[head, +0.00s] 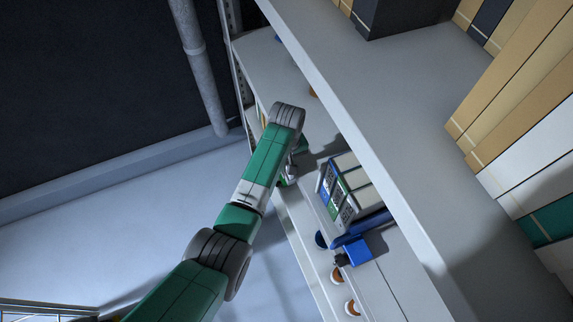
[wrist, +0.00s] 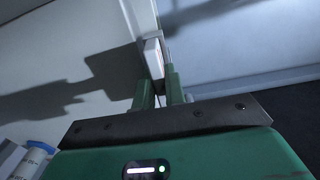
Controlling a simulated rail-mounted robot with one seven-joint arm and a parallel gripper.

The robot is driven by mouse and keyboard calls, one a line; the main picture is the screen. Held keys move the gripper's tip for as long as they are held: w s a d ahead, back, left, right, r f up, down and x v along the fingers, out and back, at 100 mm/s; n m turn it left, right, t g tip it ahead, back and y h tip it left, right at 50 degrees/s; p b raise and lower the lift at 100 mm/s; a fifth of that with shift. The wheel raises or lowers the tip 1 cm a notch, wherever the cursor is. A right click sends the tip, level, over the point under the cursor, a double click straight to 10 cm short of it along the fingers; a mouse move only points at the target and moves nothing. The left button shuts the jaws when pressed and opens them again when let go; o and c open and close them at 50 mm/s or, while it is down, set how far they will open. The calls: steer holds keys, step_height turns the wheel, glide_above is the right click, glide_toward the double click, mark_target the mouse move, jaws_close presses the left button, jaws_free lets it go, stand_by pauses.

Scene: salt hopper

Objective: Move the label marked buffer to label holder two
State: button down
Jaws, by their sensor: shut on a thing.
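My gripper (wrist: 160,88) has two green fingers, which are shut on a small white piece (wrist: 153,58) in the wrist view. It looks like a label seen from its edge; no writing on it can be read, so I cannot tell that it is the buffer label. It stands close to a pale shelf surface, and I cannot tell whether they touch. In the head view my gripper (head: 288,176) is partly hidden behind my wrist, at the shelf's front edge. No label holder or its number can be made out.
In the head view several boxes with printed fronts (head: 335,197) stand on the shelf right of my gripper. A blue device (head: 356,251) and orange-brown round things (head: 337,276) lie nearer. A large upper shelf board (head: 400,90) overhangs. White cylinders (wrist: 30,160) show in the wrist view.

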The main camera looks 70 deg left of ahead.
steer(key=shift+r+p, duration=2.2)
steer(key=shift+r, duration=0.3)
